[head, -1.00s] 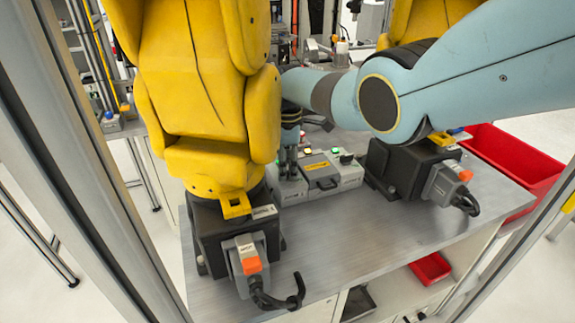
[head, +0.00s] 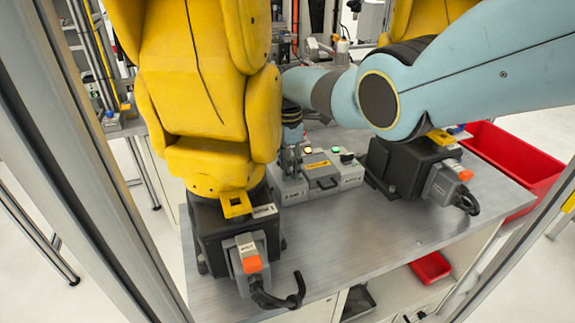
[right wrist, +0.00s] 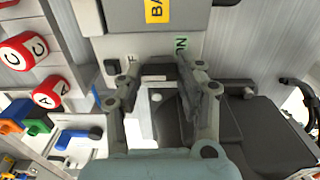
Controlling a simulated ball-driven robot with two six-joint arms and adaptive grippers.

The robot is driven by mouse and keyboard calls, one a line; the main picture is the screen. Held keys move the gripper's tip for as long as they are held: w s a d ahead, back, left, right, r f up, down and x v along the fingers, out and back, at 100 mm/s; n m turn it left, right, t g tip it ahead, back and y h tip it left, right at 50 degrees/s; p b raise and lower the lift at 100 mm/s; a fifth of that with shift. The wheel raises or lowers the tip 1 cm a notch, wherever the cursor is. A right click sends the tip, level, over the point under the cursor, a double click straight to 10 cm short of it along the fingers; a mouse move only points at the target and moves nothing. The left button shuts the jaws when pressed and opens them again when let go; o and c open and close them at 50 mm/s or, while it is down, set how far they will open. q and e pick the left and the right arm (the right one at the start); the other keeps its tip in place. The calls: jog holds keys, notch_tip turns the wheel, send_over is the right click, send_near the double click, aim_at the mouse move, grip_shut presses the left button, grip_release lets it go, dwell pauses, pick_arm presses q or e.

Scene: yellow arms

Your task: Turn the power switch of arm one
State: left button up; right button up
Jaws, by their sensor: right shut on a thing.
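A grey control box (head: 349,178) with a dark handle and a yellow label stands on the metal table between the bases of two yellow arms. My right gripper (head: 291,172) reaches down to the box's left end. In the right wrist view its fingers (right wrist: 157,80) are shut on a dark switch knob (right wrist: 157,68), which they partly hide. The knob lies between a partly covered label at left and a green "ON" mark (right wrist: 181,46) at right. The nearer yellow arm (head: 195,90) stands left of the box. My left gripper is not in view.
The second arm's black base (head: 395,170) stands right of the box. Cabled connectors (head: 247,258) stick out from both bases. A red bin (head: 515,165) is at the right. Metal frame posts (head: 75,160) flank the view. The table's front is clear.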

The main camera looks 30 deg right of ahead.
jog(key=o, duration=0.9)
jog(key=shift+r, duration=0.1)
notch_tip(320, 180, up, 12)
jog(key=shift+f, duration=0.1)
